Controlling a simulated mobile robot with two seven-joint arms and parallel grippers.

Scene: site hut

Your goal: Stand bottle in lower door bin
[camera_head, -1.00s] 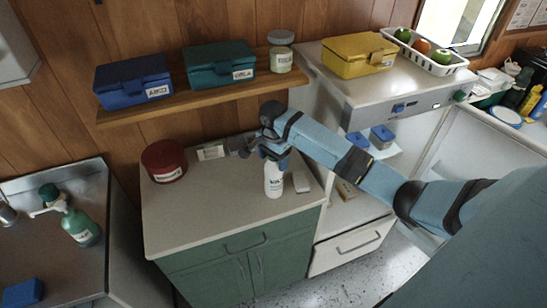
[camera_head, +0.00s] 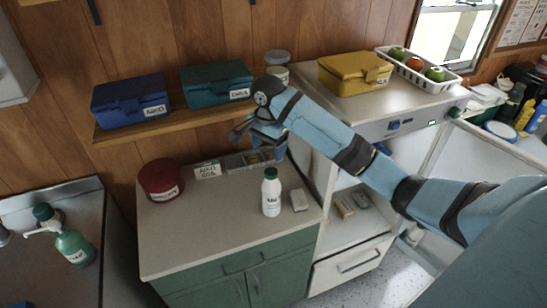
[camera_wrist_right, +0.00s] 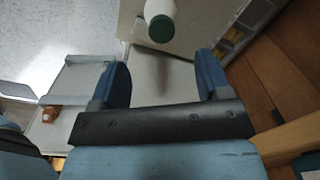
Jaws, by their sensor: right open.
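A white bottle (camera_head: 271,194) with a dark green cap stands upright on the beige top of the green cabinet. It also shows at the top of the right wrist view (camera_wrist_right: 160,20), beyond the fingers. My right gripper (camera_head: 258,143) is open and empty, above and slightly behind the bottle, apart from it. Its two blue fingers (camera_wrist_right: 163,78) are spread in the wrist view. The open white fridge (camera_head: 350,232) stands right of the cabinet, partly behind my right arm. I cannot clearly make out its lower door bin. My left gripper is not in view.
A grey-white block (camera_head: 299,200) lies close right of the bottle. A red tin (camera_head: 161,180), a label card (camera_head: 207,171) and a compartment tray (camera_head: 236,163) stand behind. A wall shelf (camera_head: 180,122) with boxes is above. The front left of the cabinet top is clear.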

